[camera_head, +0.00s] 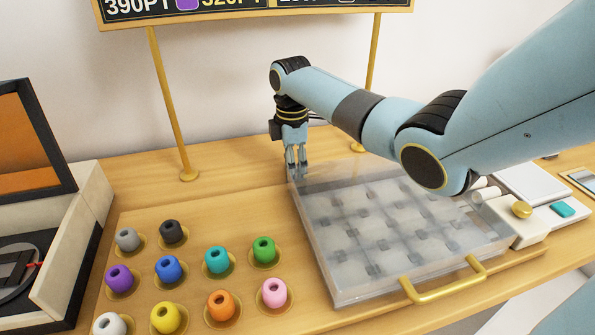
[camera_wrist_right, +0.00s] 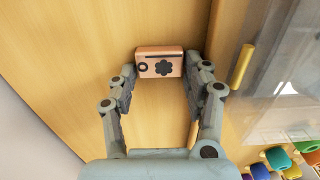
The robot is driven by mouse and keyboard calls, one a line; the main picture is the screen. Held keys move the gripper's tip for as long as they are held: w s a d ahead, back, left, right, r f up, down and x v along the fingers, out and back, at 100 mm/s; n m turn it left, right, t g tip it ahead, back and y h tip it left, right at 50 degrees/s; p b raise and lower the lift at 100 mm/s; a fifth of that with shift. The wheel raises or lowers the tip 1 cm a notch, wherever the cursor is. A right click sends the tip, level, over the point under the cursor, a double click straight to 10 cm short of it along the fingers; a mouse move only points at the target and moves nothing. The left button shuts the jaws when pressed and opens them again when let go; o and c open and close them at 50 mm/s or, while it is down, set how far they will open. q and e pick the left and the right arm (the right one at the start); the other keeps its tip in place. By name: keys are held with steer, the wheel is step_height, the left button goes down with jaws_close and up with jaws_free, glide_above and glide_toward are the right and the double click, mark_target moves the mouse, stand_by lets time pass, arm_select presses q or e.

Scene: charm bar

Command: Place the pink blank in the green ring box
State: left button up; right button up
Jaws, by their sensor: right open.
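A pink piece (camera_head: 274,292), a short cylinder with a dark hole in its top, stands in a round recess at the front right of the bead rows. My right gripper (camera_head: 297,160) points down by the back left corner of the clear case. No green ring box can be made out. My left gripper is out of view.
A clear lidded case (camera_head: 340,293) with a gold handle (camera_head: 443,283) fills the middle. Several coloured cylinders, including a green one (camera_head: 264,250), stand in recesses at left. A gold sign post (camera_head: 172,105) rises behind. A white-walled box (camera_head: 62,260) stands far left.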

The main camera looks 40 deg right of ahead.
steer(key=c, duration=0.9)
steer(key=shift+r, duration=0.1)
steer(key=shift+c, duration=0.2)
